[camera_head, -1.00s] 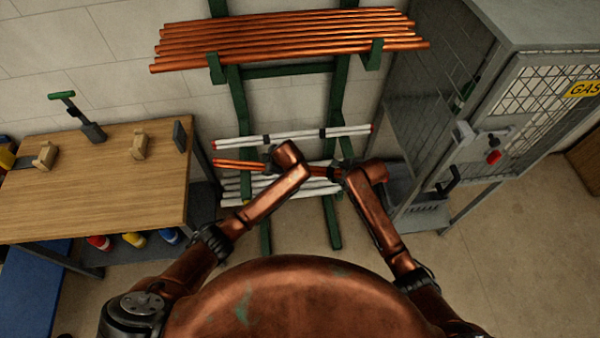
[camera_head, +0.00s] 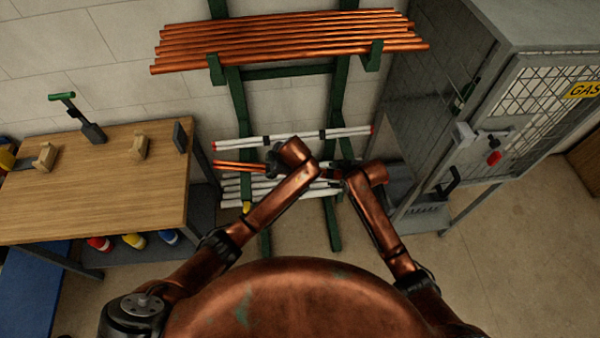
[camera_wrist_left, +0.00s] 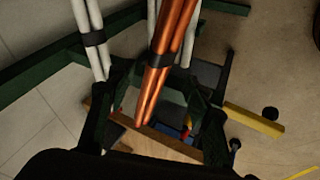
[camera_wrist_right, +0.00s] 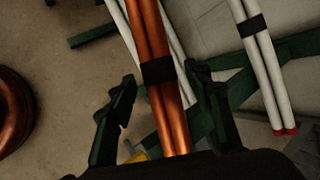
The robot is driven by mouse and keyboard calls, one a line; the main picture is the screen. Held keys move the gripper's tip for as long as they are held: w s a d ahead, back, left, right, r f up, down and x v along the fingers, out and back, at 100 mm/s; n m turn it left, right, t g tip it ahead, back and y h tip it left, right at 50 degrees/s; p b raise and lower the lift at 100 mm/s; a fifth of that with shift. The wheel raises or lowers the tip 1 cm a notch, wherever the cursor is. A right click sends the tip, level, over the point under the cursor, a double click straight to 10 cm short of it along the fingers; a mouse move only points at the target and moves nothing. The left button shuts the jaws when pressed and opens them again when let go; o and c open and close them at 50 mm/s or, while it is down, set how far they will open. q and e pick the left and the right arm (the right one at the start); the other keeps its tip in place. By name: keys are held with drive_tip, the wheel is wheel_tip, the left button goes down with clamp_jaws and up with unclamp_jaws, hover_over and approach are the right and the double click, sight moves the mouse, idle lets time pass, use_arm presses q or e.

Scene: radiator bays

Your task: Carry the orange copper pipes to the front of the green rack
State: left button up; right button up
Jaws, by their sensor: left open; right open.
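A bundle of orange copper pipes with black bands lies across the front of the green rack (camera_head: 238,105), low down. Its left end (camera_head: 232,165) shows in the head view, and my arms hide much of the rest. My left gripper (camera_head: 275,162) is open at the bundle; in the left wrist view the pipes (camera_wrist_left: 172,50) run between its open fingers (camera_wrist_left: 160,95). My right gripper (camera_head: 342,176) is open too; in the right wrist view the pipes (camera_wrist_right: 148,35) pass between its fingers (camera_wrist_right: 162,76), near a black band. I cannot tell whether either touches.
Long copper pipes (camera_head: 280,40) lie on the rack's upper arms. White pipe bundles (camera_head: 290,138) sit above and below the orange bundle. A wooden workbench (camera_head: 80,190) stands left, a grey gas cage (camera_head: 530,130) right. Floor (camera_head: 500,260) is open at front right.

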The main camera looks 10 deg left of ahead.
drive_tip(key=shift+r, duration=0.1)
use_arm(q)
drive_tip(key=v, duration=0.5)
drive_tip(key=shift+d+r, duration=0.1)
drive_tip(key=shift+r, duration=0.05)
use_arm(e)
drive_tip(key=v, duration=1.1)
drive_tip(key=shift+s+d+r, duration=0.2)
drive_tip(key=shift+s+r, duration=0.05)
drive_tip(key=shift+r, duration=0.05)
